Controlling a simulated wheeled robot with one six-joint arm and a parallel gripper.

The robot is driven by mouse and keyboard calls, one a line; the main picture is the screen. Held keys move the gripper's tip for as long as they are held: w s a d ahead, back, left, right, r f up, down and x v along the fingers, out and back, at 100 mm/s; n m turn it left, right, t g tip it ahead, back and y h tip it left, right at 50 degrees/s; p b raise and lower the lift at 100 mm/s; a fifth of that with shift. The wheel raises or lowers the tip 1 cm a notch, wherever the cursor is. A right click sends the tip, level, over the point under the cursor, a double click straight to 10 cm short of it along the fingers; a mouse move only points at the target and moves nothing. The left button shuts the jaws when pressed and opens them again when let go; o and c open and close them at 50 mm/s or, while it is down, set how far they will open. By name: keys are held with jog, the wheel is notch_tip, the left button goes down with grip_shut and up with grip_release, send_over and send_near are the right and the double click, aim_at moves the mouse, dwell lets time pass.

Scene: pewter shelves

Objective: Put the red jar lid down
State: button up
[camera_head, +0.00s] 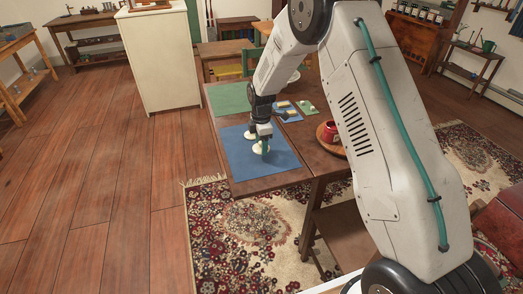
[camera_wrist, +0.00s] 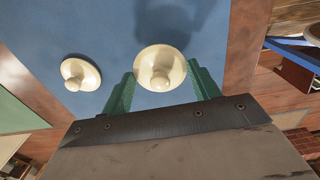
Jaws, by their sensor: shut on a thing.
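My gripper (camera_wrist: 161,88) has green fingers, shut on a round cream lid with a knob (camera_wrist: 160,68). None of its visible surface is red. In the head view the gripper (camera_head: 263,149) is over the blue mat (camera_head: 279,158) near the table's front end. I cannot tell whether the held lid touches the mat. A second, similar cream lid (camera_wrist: 80,73) lies on the mat to the left, apart from the held one. A red jar (camera_head: 330,131) stands to the right, partly hidden by my arm.
The red jar is on a round wooden board (camera_head: 322,141). A green mat (camera_head: 229,98) lies farther back on the table. Small blue and yellow items (camera_head: 286,111) and a pale green card (camera_head: 307,107) lie behind the blue mat. The blue mat's front part is clear.

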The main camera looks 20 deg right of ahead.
jog(key=shift+s+f, duration=0.1)
jog(key=shift+f, duration=1.65)
jog(key=o, duration=1.1)
jog(key=shift+f, duration=0.15)
notch_tip(320, 180, up, 12)
jog(key=shift+r, duration=0.25)
